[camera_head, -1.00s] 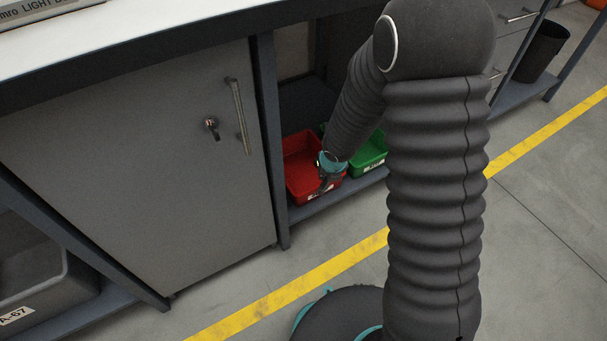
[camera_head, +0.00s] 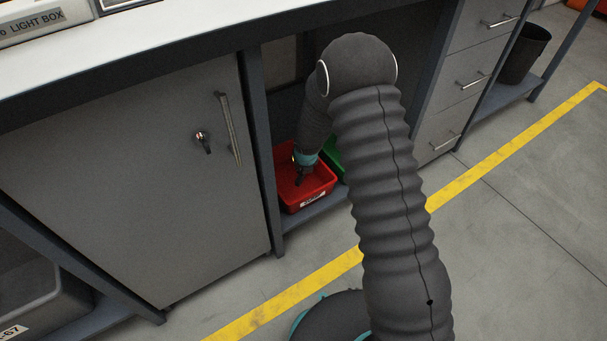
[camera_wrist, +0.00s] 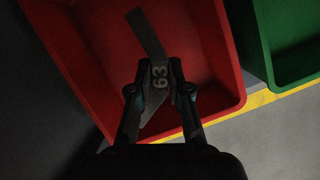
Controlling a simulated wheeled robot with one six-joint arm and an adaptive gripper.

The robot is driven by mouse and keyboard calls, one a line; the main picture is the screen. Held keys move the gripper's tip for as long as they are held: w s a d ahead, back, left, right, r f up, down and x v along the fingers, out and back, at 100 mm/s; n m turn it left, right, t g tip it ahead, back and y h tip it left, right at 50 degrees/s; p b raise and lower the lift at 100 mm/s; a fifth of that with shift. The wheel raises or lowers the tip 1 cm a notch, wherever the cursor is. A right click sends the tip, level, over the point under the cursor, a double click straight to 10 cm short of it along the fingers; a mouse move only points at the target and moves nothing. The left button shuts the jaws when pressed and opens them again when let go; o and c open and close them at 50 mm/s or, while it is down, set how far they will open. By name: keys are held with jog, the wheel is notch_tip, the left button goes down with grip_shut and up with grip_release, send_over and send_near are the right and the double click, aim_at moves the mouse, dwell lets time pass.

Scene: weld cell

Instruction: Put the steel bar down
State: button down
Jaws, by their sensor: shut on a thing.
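The red bin (camera_wrist: 88,40) fills much of the wrist view behind the bar. In the head view my gripper (camera_head: 299,179) is over the red bin (camera_head: 322,184), its fingers pointing down into it. The bar cannot be made out there. I cannot tell whether the bar touches the bin floor.
A green bin (camera_head: 333,152) stands right of the red bin, partly hidden by my arm; it also shows in the wrist view (camera_wrist: 289,40). Both stand on a low shelf (camera_head: 318,214) under the bench. A closed cabinet door (camera_head: 135,165) is on the left.

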jog(key=shift+f+b, duration=1.7)
jog(key=shift+f, duration=0.25)
jog(key=shift+f+b, duration=0.4)
jog(key=shift+f, duration=0.25)
jog(key=c, duration=1.1)
grip_release()
